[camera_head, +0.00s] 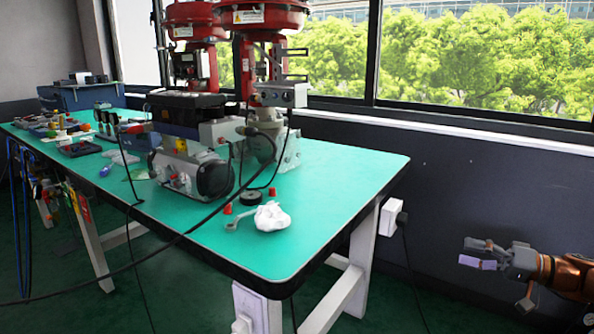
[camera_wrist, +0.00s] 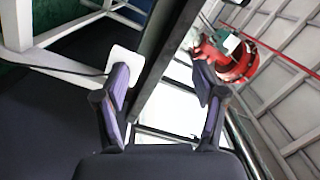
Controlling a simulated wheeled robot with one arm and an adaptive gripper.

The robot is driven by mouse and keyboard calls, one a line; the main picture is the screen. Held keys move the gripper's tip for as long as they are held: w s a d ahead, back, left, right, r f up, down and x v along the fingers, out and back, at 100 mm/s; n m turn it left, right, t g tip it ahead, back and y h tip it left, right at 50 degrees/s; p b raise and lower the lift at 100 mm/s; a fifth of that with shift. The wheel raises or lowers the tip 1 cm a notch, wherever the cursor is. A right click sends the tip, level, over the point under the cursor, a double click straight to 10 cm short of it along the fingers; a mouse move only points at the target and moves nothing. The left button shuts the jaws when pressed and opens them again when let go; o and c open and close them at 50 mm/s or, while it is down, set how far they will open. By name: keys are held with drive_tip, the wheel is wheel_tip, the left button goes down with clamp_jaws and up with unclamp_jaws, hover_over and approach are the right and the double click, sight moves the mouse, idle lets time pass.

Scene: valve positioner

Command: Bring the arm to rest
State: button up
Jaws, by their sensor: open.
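My gripper (camera_head: 481,254) is at the lower right in the head view, to the right of the workbench and apart from it. Its two fingers are spread, with nothing between them. My orange-brown arm (camera_head: 565,273) enters from the right edge behind it. In the wrist view the two dark, purplish fingers of my gripper (camera_wrist: 163,95) stand apart. Beyond them show a white box, window light and a red valve actuator (camera_wrist: 235,62), all at a distance.
The green workbench (camera_head: 345,190) fills the left and middle, with red valve actuators (camera_head: 262,20), a grey positioner (camera_head: 195,172) and a white cloth (camera_head: 271,217) on it. A white socket box (camera_head: 390,217) is on its right end. A dark wall (camera_head: 480,185) stands behind my gripper.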

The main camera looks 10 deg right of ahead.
drive_tip(key=s+a+r+n+g+p, duration=0.15)
drive_tip(key=a+r+g+p, duration=0.35)
drive_tip(key=a+r, duration=0.55)
drive_tip(key=s+a+r+n+g+p, duration=0.1)
drive_tip(key=a+r+n+g+p, duration=0.15)
drive_tip(key=a+r+p, duration=0.8)
drive_tip(key=s+a+r+g+h+p, duration=0.35)
drive_tip(key=s+a+h+p, duration=0.2)
drive_tip(key=s+a, duration=0.7)
drive_tip(key=s+d+r+m+h+p, duration=0.1)
drive_tip(key=s+d+h+p, duration=0.1)
drive_tip(key=s+p, duration=0.3)
drive_tip(key=s+d+r+h+p, duration=0.2)
drive_tip(key=s+h+p, duration=0.2)
drive_tip(key=s+p, duration=0.2)
drive_tip(key=s+d+r+m+g+h+p, duration=0.1)
drive_tip(key=s+d+h+p, duration=0.1)
drive_tip(key=s+p, duration=0.4)
drive_tip(key=shift+s+d+r+m+h+p, duration=0.2)
drive_tip(key=shift+r+m+h+p, duration=0.15)
drive_tip(key=shift+h, duration=0.2)
drive_tip(key=shift+a, duration=0.1)
